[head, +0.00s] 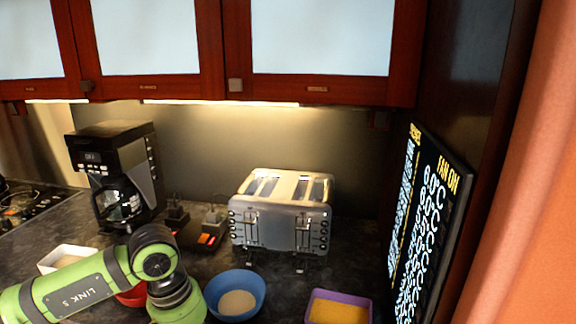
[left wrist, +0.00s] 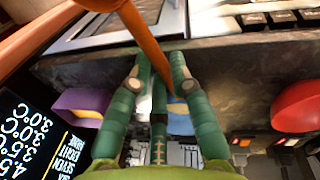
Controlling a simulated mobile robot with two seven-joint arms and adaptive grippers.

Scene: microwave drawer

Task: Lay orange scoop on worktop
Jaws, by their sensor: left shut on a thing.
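The orange scoop (left wrist: 148,42) shows in the left wrist view as a long thin orange shaft running from the top edge down between my fingers. My left gripper (left wrist: 158,62), with green fingers, is shut on it. The scoop's lower end is partly hidden between the fingers. In the head view my left arm comes in from the left, but its gripper and the scoop are out of sight below the frame. The dark stone worktop (head: 272,272) shows in the head view; its front edge (left wrist: 225,60) shows in the left wrist view. My right gripper is not in view.
A blue bowl (head: 243,284), a purple tub (head: 365,300), a red bowl (head: 131,299) and a white container (head: 55,250) stand on the worktop. A toaster (head: 280,225) and coffee maker (head: 145,170) stand behind. A black sign (head: 432,225) stands at the right.

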